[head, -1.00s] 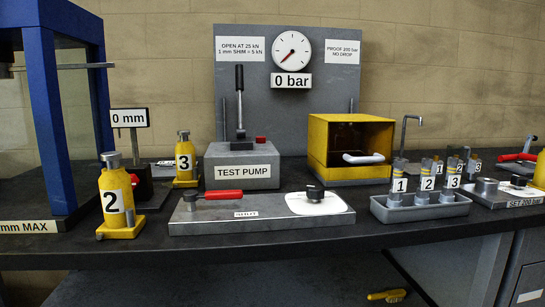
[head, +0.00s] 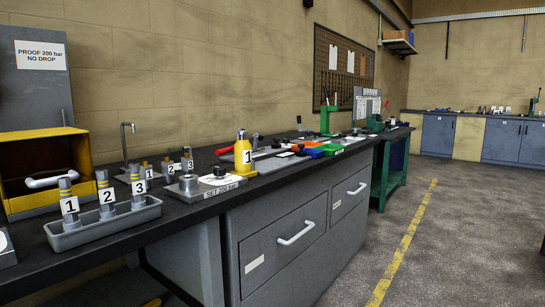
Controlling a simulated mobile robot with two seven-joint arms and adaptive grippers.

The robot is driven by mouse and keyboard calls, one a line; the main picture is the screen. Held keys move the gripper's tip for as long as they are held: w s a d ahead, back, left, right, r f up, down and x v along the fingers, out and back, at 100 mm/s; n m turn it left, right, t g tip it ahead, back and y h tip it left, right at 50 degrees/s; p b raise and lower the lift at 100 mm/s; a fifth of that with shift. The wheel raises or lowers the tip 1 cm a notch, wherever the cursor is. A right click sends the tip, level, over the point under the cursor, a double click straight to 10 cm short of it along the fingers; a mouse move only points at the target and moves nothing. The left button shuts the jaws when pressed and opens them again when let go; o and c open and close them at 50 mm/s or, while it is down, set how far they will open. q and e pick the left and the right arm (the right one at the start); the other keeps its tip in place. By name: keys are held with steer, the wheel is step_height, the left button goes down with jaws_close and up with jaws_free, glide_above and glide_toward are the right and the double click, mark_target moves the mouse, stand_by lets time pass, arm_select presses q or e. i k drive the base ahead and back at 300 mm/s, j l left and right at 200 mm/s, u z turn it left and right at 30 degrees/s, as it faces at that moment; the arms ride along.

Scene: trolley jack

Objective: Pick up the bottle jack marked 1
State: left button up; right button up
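The bottle jack marked 1 (head: 243,154) is yellow with a grey top and a white label with a black 1. It stands upright on the dark workbench (head: 215,202), right of the "SET 200 bar" plate. Something red and black, like a handle, lies just left of it. Neither of my grippers shows in the head view.
A grey tray (head: 70,238) with numbered cylinders 1, 2 and 3 stands at the bench's front left. The yellow box (head: 20,205) is behind it. The "SET 200 bar" plate (head: 228,186) lies near the front edge. Open floor (head: 450,240) lies to the right, with a yellow line.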

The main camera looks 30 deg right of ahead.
mark_target(244, 167)
steer(key=l+z, duration=0.15)
steer(key=l, duration=0.6)
steer(key=i+l+z, duration=0.15)
steer(key=l, duration=0.65)
steer(key=i+l+u, duration=0.2)
steer(key=l+u, duration=0.2)
steer(key=l, duration=1)
steer(key=l+u, duration=0.45)
steer(key=l, duration=0.95)
